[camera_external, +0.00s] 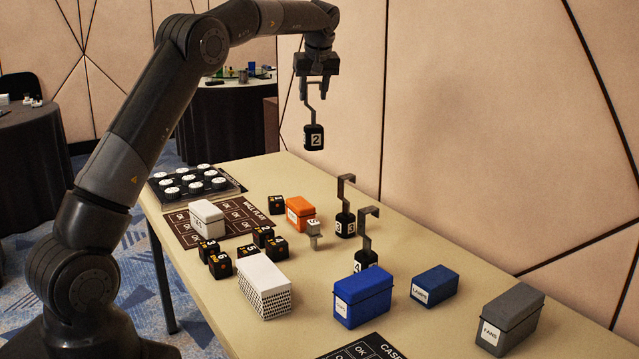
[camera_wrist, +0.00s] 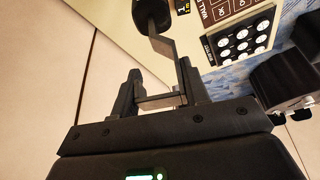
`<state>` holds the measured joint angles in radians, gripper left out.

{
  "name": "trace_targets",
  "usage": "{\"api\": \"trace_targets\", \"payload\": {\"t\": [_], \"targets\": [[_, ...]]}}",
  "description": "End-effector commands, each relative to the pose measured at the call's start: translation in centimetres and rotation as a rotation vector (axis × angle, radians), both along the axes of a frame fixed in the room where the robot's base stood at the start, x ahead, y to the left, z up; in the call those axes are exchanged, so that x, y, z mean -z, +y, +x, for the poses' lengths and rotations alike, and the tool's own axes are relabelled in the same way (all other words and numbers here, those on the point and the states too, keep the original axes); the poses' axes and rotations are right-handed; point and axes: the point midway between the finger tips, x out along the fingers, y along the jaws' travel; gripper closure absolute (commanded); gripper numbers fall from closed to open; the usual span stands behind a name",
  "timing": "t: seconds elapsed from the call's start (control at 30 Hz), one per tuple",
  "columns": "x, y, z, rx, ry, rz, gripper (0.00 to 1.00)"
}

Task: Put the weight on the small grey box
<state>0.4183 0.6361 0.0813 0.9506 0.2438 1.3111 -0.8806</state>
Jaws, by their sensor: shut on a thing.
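My gripper (camera_external: 317,92) is shut on the hook of a black weight marked 2 (camera_external: 314,137), which hangs upright high above the table. In the wrist view my gripper (camera_wrist: 158,92) has its fingers around the thin grey hook, and the weight's dark body (camera_wrist: 152,14) is cut by the top edge. A grey lidded box labelled FANS (camera_external: 508,320) stands at the table's near right. A smaller light grey block (camera_external: 314,235) stands mid-table below the weight; its kind is hard to tell. The weight is apart from both.
The far right table corner (camera_external: 340,180) is clear; a wall rises behind.

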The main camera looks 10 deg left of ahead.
Motion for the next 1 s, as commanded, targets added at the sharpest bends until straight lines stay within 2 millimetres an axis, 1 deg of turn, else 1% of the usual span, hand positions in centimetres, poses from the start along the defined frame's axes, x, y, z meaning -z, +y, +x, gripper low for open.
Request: {"api": "trace_targets", "payload": {"t": [0.03,0.17,0.37,0.47,0.57,0.67,0.7,0.77,0.9,0.97,1.0], "targets": [[-0.2,-1.2,-0.4,0.021,-0.002,-0.003,1.0],[-0.1,-3.8,-1.4,0.07,0.0,-0.003,1.0],[0.0,-8.6,-3.5,0.159,0.003,-0.003,1.0],[0.0,-11.5,-4.9,0.214,0.004,-0.005,1.0],[0.1,-14.8,-6.8,0.28,0.006,-0.005,1.0],[0.1,-18.5,-9.2,0.356,0.007,-0.006,1.0],[0.2,-20.0,-10.3,0.387,0.008,-0.006,1.0],[0.2,-22.2,-11.9,0.436,0.007,-0.005,1.0],[0.2,-27.1,-16.2,0.549,0.01,-0.004,1.0],[0.2,-29.1,-18.2,0.597,0.009,-0.005,1.0],[0.2,-30.4,-19.6,0.63,0.008,-0.005,1.0]]}}
